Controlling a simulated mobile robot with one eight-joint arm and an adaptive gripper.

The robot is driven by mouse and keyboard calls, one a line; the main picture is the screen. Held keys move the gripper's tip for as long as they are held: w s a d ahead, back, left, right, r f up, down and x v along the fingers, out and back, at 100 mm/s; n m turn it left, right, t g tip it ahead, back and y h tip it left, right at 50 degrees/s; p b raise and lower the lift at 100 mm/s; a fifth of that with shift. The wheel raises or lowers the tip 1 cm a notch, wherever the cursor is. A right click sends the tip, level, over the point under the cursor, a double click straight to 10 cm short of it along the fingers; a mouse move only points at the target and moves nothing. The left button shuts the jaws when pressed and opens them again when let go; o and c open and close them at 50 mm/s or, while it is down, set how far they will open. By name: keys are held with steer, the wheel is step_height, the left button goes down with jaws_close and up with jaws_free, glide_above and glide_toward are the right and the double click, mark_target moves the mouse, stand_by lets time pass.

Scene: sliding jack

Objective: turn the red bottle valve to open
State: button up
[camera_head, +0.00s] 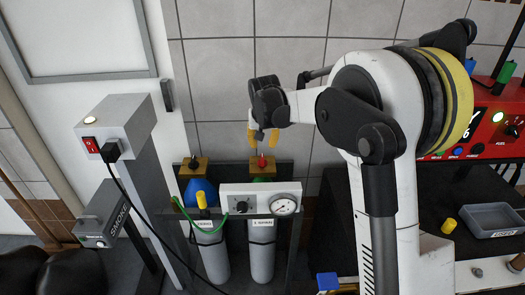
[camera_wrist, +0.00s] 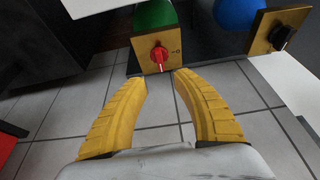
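The red bottle valve (camera_head: 262,162) is a small red knob on a brass-coloured block atop the green-shouldered bottle (camera_head: 262,232). In the wrist view the red valve (camera_wrist: 159,55) shows a white pointer mark, and a mark like "0" is on the block to its right. My gripper (camera_head: 263,140) is above the valve in the head view. In the wrist view my gripper's yellow fingers (camera_wrist: 160,80) are open, with the valve just beyond the tips and between them. Nothing is held, and no contact shows.
A blue-shouldered bottle with a black valve (camera_head: 193,163) stands to the left. A white panel with a gauge (camera_head: 283,206) is in front of the bottles. A green hose (camera_head: 185,213) loops there. A grey post with a box (camera_head: 115,122) stands farther left.

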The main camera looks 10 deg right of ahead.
mark_target(263, 158)
steer(key=b+x, duration=0.3)
steer(key=x, duration=0.7)
steer(key=shift+f+b, duration=0.15)
steer(key=shift+b, duration=0.15)
jaws_close()
